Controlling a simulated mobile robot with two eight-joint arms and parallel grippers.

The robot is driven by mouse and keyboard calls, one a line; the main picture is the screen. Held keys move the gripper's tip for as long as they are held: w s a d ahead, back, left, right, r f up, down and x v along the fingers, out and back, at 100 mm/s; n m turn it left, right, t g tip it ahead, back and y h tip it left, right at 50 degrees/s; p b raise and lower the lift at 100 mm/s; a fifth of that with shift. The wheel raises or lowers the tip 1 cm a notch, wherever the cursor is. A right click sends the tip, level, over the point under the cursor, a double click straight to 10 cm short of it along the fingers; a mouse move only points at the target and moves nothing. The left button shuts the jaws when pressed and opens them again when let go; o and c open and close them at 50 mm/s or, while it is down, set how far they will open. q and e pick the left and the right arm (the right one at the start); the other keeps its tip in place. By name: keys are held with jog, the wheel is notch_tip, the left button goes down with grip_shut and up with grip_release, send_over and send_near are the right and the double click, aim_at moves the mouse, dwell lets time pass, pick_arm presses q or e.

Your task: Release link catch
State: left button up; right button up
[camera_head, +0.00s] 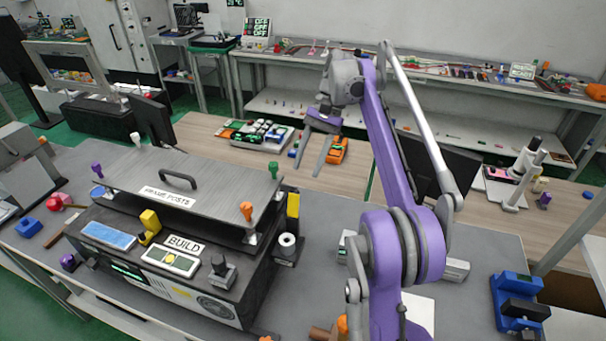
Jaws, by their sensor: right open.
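The fixture is a dark box with a grey top plate (150,188) that carries a black handle (178,179) and a "FRAME POSTS" label. A yellow lever-like part (150,222) stands at the front, left of the "BUILD" label (185,244). A black block-shaped part (220,268) sits right of that label. I cannot tell which part is the link catch. My right gripper (307,173) is open and empty, fingers down, behind and right of the fixture, apart from it. My left gripper is not in view.
A black spool-like part with a white top (288,246) stands right of the fixture. A blue and black device (518,300) sits at the lower right. An orange item (337,150) lies on the wooden table behind my gripper. Dark monitors stand behind on both sides.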

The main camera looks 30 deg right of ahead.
pick_arm(q)
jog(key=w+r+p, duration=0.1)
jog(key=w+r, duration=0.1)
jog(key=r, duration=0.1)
jog(key=shift+p, duration=0.35)
pick_arm(e)
jog(key=v, duration=0.5)
jog(key=shift+w+d+r, duration=0.2)
jog(key=shift+r, duration=0.1)
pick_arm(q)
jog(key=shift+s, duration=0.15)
pick_arm(e)
jog(key=shift+s, duration=0.15)
jog(key=shift+f, duration=0.1)
